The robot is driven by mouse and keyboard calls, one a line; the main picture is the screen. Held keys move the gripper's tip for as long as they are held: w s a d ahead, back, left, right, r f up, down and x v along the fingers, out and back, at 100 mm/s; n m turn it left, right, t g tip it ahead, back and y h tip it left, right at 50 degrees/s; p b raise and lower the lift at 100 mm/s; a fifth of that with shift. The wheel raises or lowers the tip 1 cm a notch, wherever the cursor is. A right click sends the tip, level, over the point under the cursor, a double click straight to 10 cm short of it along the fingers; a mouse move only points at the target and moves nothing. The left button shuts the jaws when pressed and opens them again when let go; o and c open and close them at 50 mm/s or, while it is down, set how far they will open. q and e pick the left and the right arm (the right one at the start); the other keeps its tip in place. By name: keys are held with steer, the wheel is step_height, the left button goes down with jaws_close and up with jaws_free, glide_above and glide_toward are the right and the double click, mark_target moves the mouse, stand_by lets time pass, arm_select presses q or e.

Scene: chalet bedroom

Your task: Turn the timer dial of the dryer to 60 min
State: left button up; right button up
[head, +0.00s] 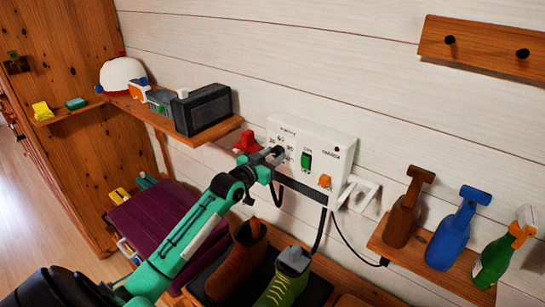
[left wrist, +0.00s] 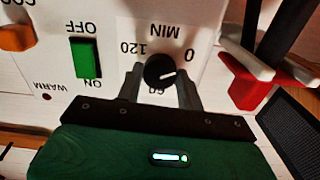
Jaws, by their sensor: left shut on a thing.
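The dryer's white control box (head: 325,148) is on the plank wall in the head view. Its black timer dial (left wrist: 160,71) shows in the left wrist view, where the panel appears upside down. Around it are 120 at the left, 0 at the upper right and a partly covered 60 below. My left gripper (left wrist: 160,92) is shut on the dial, one finger on each side. In the head view my left gripper (head: 274,156) hides most of the dial. My right gripper is not in view.
A green switch (head: 306,160) and an orange knob (head: 324,181) sit right of the dial. A red hook (head: 247,142) is close at its left. Boots (head: 238,262) stand below. A black box (head: 202,108) is on the left shelf, spray bottles (head: 454,228) on the right one.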

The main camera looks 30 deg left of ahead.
arm_select(q)
steer(key=m, duration=0.2)
steer(key=shift+m, duration=0.4)
steer(key=m, duration=0.3)
steer(key=shift+m+b, duration=0.3)
steer(key=shift+b, duration=0.05)
steer(key=m, duration=0.6)
steer(key=shift+m, duration=0.3)
steer(key=m, duration=0.2)
steer(key=shift+m, duration=0.3)
steer(key=m, duration=0.2)
steer(key=shift+m, duration=0.4)
steer(key=m, duration=0.4)
steer(key=shift+m, duration=0.3)
